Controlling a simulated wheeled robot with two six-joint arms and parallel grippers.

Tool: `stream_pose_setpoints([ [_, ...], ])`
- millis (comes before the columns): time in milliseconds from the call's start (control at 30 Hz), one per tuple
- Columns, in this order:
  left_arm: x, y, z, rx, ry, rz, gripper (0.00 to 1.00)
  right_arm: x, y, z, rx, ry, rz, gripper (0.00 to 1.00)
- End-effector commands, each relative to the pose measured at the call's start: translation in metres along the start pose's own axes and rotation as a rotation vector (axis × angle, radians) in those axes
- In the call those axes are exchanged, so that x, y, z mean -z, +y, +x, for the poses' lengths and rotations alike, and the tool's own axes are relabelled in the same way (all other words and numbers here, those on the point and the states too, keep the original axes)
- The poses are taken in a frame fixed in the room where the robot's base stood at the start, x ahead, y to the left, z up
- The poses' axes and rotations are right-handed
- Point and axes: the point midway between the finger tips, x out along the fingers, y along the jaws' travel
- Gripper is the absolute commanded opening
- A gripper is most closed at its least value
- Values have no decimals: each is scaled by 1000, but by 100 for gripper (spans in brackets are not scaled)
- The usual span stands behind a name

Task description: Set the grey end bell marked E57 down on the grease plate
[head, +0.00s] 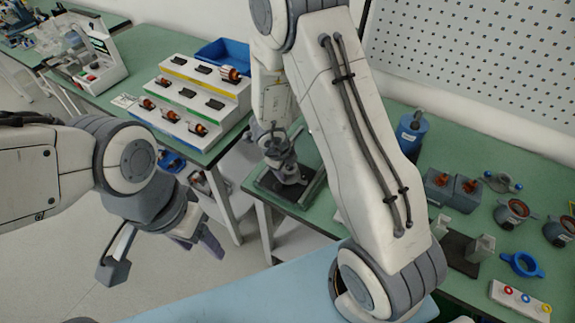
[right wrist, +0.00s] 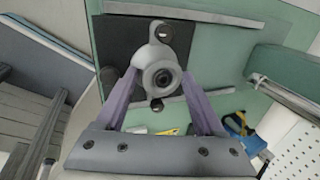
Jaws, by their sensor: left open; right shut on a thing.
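The grey end bell (right wrist: 162,75) is a round part with a hub and two holed ears, held between the purple fingers of my right gripper (right wrist: 160,88). Its E57 mark cannot be read. Behind it in the right wrist view is a dark plate (right wrist: 115,38), which looks like the grease plate. The plate (head: 302,192) also shows in the head view, at the green table's near-left corner, with the bell over it. I cannot tell whether bell and plate touch. My left gripper (head: 163,257) is open and empty, over the floor at the left.
A white rack (head: 190,85) with copper rotors and a blue bin (head: 222,54) stand on the left table. A pegboard (head: 480,60) stands behind.

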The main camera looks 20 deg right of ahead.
Motion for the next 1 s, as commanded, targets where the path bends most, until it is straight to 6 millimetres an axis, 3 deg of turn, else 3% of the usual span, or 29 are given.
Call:
stream_pose_setpoints([
  [33,0,0,-5,0,0,0,59,1,-1,-4,-1,3,-1,17],
  [100,0,1,-9,0,0,0,59,1,-3,-8,-1,3,-1,0],
  [600,2,3,-39,0,0,0,59,0,-13,-35,1,1,-1,0],
  [1000,2,3,-40,0,0,0,59,0,-13,-36,1,0,0,0],
])
